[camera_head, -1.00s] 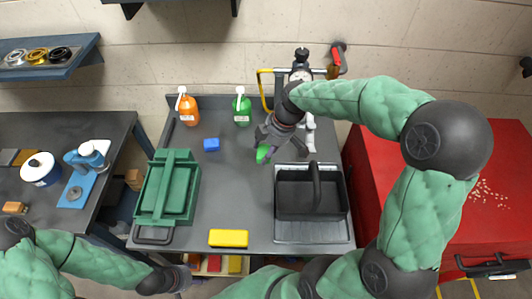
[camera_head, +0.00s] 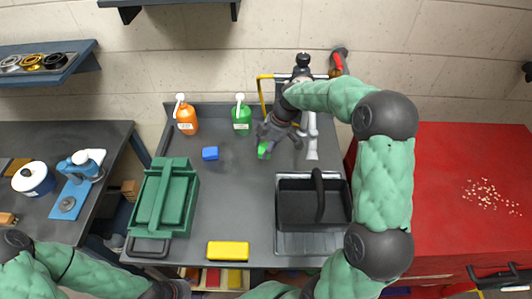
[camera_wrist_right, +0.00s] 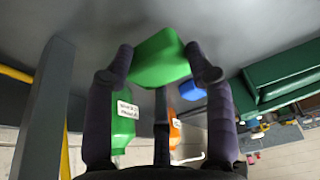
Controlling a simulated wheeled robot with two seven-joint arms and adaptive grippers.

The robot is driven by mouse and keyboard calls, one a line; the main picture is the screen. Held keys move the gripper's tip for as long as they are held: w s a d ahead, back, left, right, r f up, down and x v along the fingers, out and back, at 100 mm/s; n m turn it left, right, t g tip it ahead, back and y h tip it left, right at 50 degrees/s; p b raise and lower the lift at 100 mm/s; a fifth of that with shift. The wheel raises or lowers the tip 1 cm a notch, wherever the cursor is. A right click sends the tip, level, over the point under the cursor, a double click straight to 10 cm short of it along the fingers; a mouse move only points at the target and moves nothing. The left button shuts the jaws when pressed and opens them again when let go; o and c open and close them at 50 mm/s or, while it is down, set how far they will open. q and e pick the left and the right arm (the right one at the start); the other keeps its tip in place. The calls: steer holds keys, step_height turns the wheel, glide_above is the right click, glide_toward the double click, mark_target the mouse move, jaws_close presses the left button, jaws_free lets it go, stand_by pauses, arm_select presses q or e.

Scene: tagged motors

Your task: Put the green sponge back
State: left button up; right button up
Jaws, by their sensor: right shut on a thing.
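My right gripper (camera_head: 271,142) is shut on the green sponge (camera_head: 264,150) over the grey bench top, in front of the green bottle. In the right wrist view the green sponge (camera_wrist_right: 160,58) sits between the two fingertips of my right gripper (camera_wrist_right: 160,68). Whether the sponge touches the bench is hard to tell. My left gripper (camera_head: 178,290) is at the bottom edge of the head view, by the front of the bench, mostly cut off; its fingers cannot be made out.
The blue block (camera_head: 210,153), orange bottle (camera_head: 187,118) and green bottle (camera_head: 242,117) stand left of the right gripper. The bench middle is clear.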

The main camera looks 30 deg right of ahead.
steer(key=shift+w+d+f, duration=0.25)
steer(key=shift+w+f, duration=0.2)
steer(key=shift+f, duration=0.2)
steer(key=shift+w+f+b, duration=0.1)
steer(key=shift+f+b, duration=0.35)
steer(key=shift+f, duration=1.1)
steer(key=shift+f, duration=0.1)
steer(key=o, duration=1.2)
steer(key=shift+d+r, duration=0.1)
steer(key=shift+r, duration=0.2)
steer(key=shift+p+v, duration=1.25)
steer(key=shift+v, duration=4.55)
